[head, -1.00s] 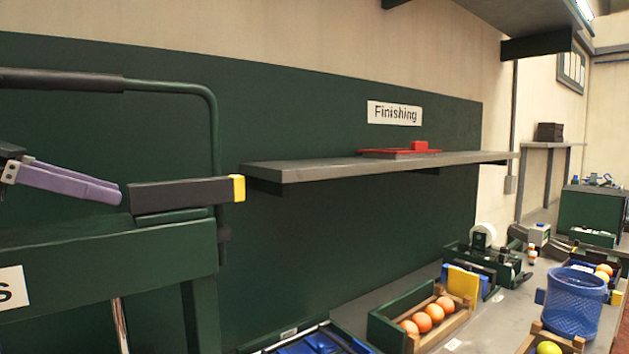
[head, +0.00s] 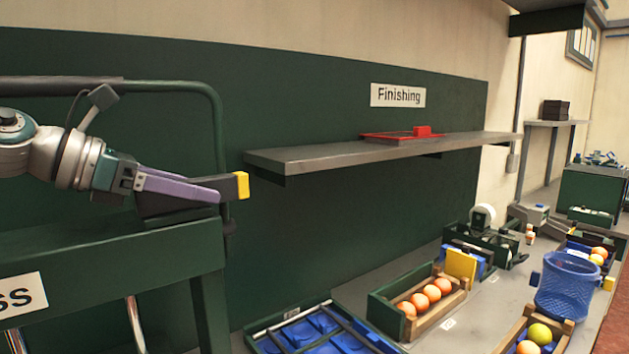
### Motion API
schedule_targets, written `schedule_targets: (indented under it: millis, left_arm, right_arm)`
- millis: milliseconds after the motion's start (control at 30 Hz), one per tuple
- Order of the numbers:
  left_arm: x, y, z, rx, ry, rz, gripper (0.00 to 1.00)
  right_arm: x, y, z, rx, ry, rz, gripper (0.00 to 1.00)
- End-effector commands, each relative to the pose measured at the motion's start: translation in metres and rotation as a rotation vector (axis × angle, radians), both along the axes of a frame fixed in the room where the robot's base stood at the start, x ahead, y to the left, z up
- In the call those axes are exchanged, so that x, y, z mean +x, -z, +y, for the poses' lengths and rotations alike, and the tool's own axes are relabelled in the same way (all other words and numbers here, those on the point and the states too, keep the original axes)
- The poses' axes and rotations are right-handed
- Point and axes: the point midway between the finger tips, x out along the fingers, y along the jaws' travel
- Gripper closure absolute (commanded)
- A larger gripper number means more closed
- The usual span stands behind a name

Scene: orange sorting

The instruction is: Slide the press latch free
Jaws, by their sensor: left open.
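The press latch (head: 165,207) is a black bar with a yellow end cap (head: 242,185), lying on top of the dark green press frame (head: 120,248) at the left of the head view. My left gripper (head: 212,194), with purple fingers, comes in from the left. Its fingers overlap the black bar in the picture, with their tips just short of the yellow cap. The gripper is open. The fingers lie nearly in line, so the gap between them does not show, and I cannot tell whether they touch the bar. My right gripper is out of view.
A dark green pipe (head: 217,130) curves down behind the latch. A grey shelf (head: 310,160) with a red tray (head: 395,138) juts out to its right. Below right, a bench holds an orange crate (head: 392,316), a blue mesh basket (head: 566,290) and blue trays.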

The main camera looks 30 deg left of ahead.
Motion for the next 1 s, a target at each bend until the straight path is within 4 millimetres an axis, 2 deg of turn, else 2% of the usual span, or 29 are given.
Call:
schedule_targets:
  millis: [67,600,1000]
  left_arm:
    - [-0.0001,0.0003,0.0000,0.000,0.000,0.000,0.40]
    - [-0.0005,0.0001,0.0001,-0.001,0.000,0.000,1.00]
    - [-0.0004,0.0000,0.0001,-0.001,0.000,0.000,1.00]
  right_arm:
    - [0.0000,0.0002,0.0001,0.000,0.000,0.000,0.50]
    - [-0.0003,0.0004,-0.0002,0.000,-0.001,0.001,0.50]
    - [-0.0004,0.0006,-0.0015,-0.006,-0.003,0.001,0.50]
